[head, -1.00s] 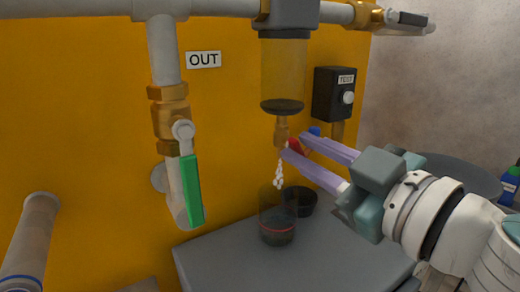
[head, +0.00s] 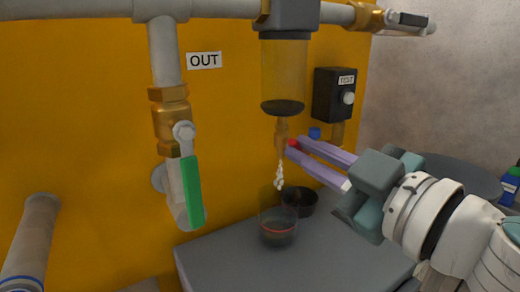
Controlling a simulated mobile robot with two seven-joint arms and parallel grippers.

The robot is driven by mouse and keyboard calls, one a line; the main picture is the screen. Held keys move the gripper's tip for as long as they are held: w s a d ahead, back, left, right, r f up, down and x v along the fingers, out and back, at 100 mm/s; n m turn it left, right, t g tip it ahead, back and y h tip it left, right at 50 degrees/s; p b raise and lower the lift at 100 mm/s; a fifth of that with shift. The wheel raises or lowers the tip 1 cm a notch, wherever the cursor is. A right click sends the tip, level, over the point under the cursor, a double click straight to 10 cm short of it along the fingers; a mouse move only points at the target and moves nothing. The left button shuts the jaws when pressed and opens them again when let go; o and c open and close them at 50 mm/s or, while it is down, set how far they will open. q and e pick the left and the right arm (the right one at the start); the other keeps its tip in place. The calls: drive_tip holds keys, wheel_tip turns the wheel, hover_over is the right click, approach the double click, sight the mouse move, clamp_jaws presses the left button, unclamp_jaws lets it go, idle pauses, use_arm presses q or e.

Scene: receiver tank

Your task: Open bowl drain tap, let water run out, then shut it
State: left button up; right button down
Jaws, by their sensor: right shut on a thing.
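The clear bowl (head: 283,72) hangs under the overhead pipe, with dark matter at its bottom. Its brass drain tap (head: 281,130) is below it. The small red tap handle (head: 292,143) shows at the tips of my right gripper (head: 295,147), whose lilac fingers are shut on it and partly hide it. A broken stream of pale drops (head: 280,176) falls from the tap into the clear cup (head: 277,222) beneath. The cup holds dark liquid, near a red ring. My left gripper is not in view.
A dark round bowl (head: 300,200) stands behind the cup on the grey bench top (head: 330,250). A green-handled valve (head: 190,190) hangs to the left. A black TEST box (head: 333,95) is on the orange panel. The front of the bench is clear.

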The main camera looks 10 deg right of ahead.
drive_tip(key=n+p, duration=0.1)
drive_tip(key=n, duration=0.9)
drive_tip(key=shift+n, duration=0.4)
idle(0.4)
drive_tip(key=c, duration=0.9)
unclamp_jaws()
